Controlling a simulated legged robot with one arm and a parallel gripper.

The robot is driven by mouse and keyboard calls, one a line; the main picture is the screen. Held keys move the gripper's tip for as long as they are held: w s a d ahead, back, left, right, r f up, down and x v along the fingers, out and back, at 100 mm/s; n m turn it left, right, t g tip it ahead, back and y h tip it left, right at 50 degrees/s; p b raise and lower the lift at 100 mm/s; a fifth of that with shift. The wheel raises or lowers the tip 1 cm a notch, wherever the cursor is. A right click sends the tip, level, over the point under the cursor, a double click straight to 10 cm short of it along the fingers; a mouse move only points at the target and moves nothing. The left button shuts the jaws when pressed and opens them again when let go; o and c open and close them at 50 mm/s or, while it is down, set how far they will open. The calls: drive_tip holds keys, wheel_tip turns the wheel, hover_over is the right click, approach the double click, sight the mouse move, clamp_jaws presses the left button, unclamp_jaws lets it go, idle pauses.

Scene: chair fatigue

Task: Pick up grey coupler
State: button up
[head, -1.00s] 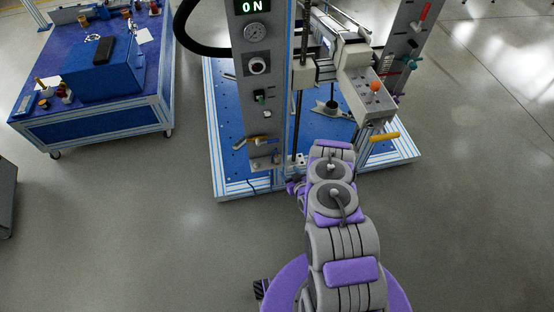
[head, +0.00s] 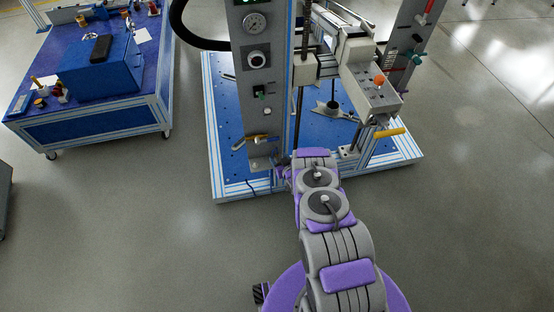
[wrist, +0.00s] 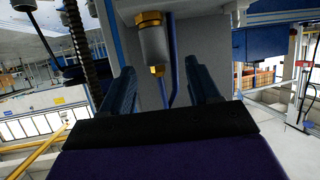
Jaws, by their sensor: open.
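The grey coupler (wrist: 154,44) is a short grey cylinder with brass fittings at both ends. In the wrist view it is at the upper middle, in front of a pale grey panel. My gripper (wrist: 161,78) is open, with one dark finger on each side of the coupler's line. The coupler seems to lie between or just beyond the fingertips; I cannot tell its depth, and no contact shows. In the head view my arm reaches to the foot of the grey control column (head: 265,100), and the gripper's fingers are not clear there.
Blue tubes (wrist: 173,60) run close by the coupler. A dark threaded rod (wrist: 82,42) stands left in the wrist view. The test rig's blue base (head: 228,120) and yellow handle (head: 390,132) are near my arm. A blue workbench (head: 90,128) stands left, with clear floor between.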

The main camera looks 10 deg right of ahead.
sight(278, 157)
drive_tip(key=b+x, duration=0.1)
drive_tip(key=x, duration=0.2)
drive_tip(key=shift+w+d+f, duration=0.1)
drive_tip(key=shift+w+f, duration=0.05)
drive_tip(key=shift+f, duration=0.15)
drive_tip(key=shift+w+b, duration=0.3)
drive_tip(key=c, duration=1.1)
